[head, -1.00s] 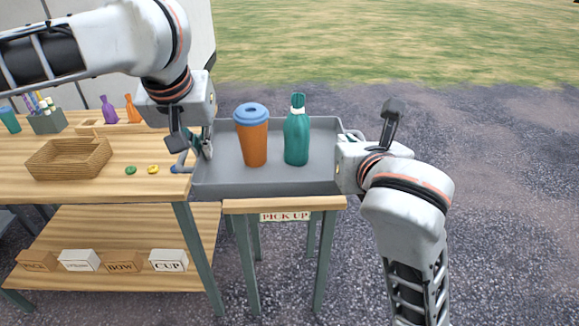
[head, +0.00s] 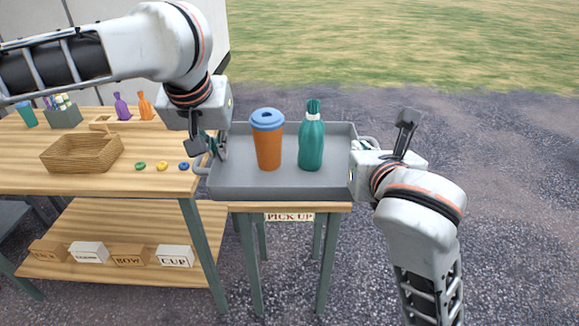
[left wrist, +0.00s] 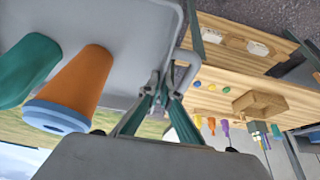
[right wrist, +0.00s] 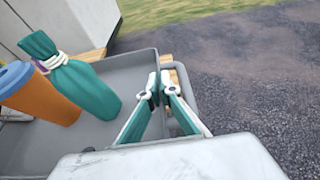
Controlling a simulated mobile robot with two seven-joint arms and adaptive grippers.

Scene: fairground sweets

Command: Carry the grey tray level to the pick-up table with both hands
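The grey tray (head: 240,188) is over the small pick-up table (head: 300,207) and looks about level. I cannot tell whether it touches the top. An orange cup with a blue lid (head: 268,148) and a teal bag with a white tie (head: 311,147) stand upright on it. My left gripper (head: 218,150) is shut on the tray's left handle, and its fingers meet there in the left wrist view (left wrist: 160,88). My right gripper (head: 358,147) is shut on the right handle, also seen in the right wrist view (right wrist: 158,88).
A wooden workbench (head: 100,180) stands close on the left, with a wicker basket (head: 82,153), coloured buttons and small bags on top. Labelled boxes (head: 130,255) sit on its lower shelf. Open gravel (head: 500,170) lies to the right, with grass behind.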

